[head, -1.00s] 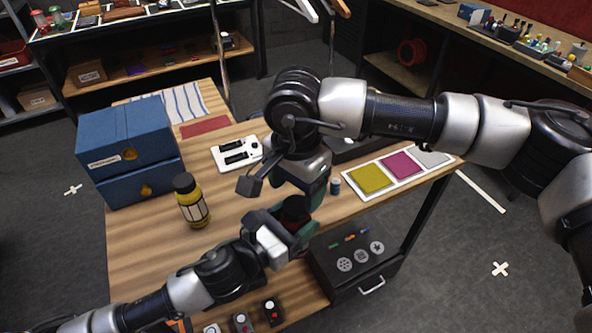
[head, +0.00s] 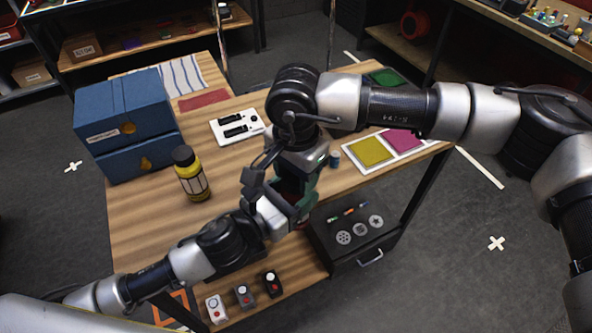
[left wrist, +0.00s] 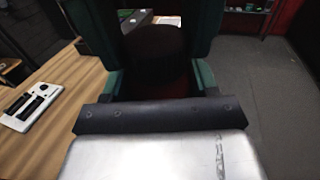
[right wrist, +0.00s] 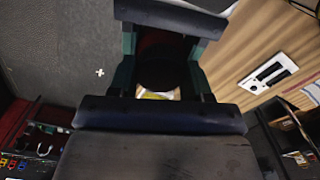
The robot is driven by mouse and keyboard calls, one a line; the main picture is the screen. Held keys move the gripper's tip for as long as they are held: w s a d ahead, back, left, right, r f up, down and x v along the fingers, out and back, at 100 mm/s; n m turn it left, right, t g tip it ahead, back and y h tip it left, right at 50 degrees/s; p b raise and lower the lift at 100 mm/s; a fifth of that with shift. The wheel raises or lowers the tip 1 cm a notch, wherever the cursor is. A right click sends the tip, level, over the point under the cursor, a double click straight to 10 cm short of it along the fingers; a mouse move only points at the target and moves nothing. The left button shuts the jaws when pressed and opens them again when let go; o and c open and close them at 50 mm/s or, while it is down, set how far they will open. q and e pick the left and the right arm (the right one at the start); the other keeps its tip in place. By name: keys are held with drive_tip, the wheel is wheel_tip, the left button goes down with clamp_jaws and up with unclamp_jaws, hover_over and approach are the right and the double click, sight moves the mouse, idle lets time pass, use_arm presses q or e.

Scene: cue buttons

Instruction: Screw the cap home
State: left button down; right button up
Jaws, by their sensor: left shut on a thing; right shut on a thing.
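My two grippers meet above the right part of the table. My right gripper (head: 297,180) points down from above, at the top of the held thing. My left gripper (head: 288,208) comes from the lower left, just below it. Both are shut on a dark thing with a red part; the fingers hide most of it in the head view. In the left wrist view the dark round top (left wrist: 153,45) shows between green fingers, with dark red (left wrist: 160,88) beneath. In the right wrist view a dark body (right wrist: 163,65) lies between the fingers. Cap and thread seating cannot be told.
A yellow bottle with a dark cap (head: 190,175) stands upright on the table. Blue drawer boxes (head: 130,120), a white slotted panel (head: 237,127) and coloured squares (head: 372,151) lie around. A black drawer unit (head: 358,235) and button boxes (head: 244,296) are lower. The table's left front is clear.

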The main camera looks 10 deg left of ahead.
drive_tip(key=m, duration=0.9)
drive_tip(key=shift+m, duration=0.3)
drive_tip(key=o, duration=1)
drive_tip(key=shift+r, duration=0.1)
drive_tip(key=shift+r, duration=2.15)
drive_tip(key=shift+c, duration=0.4)
